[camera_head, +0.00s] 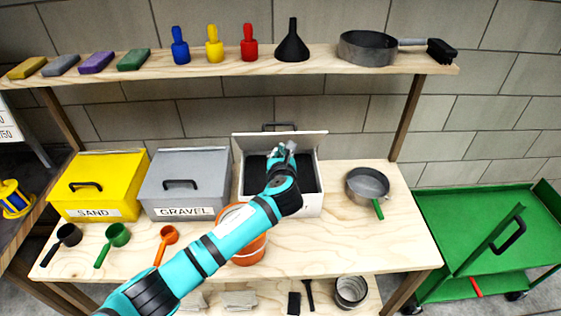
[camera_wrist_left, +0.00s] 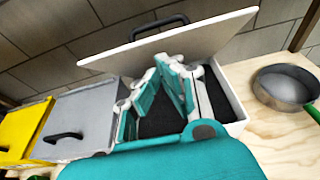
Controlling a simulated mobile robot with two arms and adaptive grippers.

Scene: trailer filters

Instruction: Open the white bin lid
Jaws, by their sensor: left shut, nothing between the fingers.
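The white bin (camera_head: 312,206) stands on the wooden bench, right of the grey bin. Its white lid (camera_head: 308,145) is raised and leans up at the back, with its black handle (camera_head: 280,127) showing beyond the top edge. The bin's dark inside is exposed. My left gripper (camera_head: 284,148) is shut and empty over the bin opening, in front of the lid. In the left wrist view, the gripper (camera_wrist_left: 178,72) overlaps the lid's lower part (camera_wrist_left: 215,36); I cannot tell whether they touch. My arm hides part of the bin front. My right gripper is not in view.
A yellow SAND bin (camera_head: 100,180) and grey GRAVEL bin (camera_head: 188,178) are closed at left. An orange bucket (camera_head: 250,250) stands in front of the white bin, partly behind my arm. A sieve (camera_head: 367,184) is at right. A shelf (camera_head: 230,68) runs above. Bench space at front right is clear.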

